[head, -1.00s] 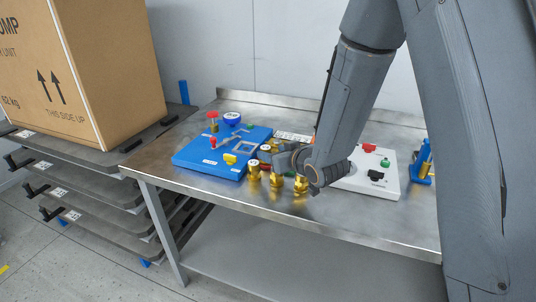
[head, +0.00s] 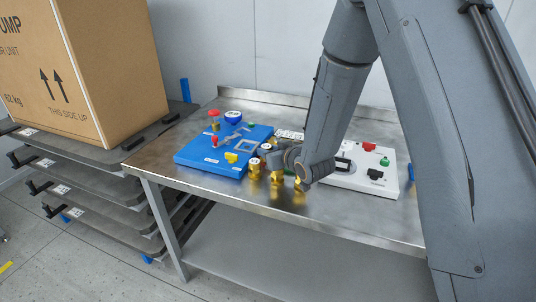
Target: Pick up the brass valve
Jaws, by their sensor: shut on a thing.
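Several small brass valves stand close together near the front of the steel table, right of the blue board. One brass valve (head: 254,171) is at the left of the group, another brass valve (head: 277,177) is in the middle, and a third brass valve (head: 301,184) is at the right. My gripper (head: 277,158) is low over this group, reaching in from the right, and is shut on a brass valve. The fingertips are small and partly hidden by the wrist, so I cannot tell which valve is held or whether it is off the table.
A blue board (head: 208,158) with colored parts lies left of the gripper. A white board (head: 350,183) with red, green and black parts lies to the right. A large cardboard box (head: 110,75) sits on stacked grey platforms (head: 105,165) at left. The table's front left corner is bare.

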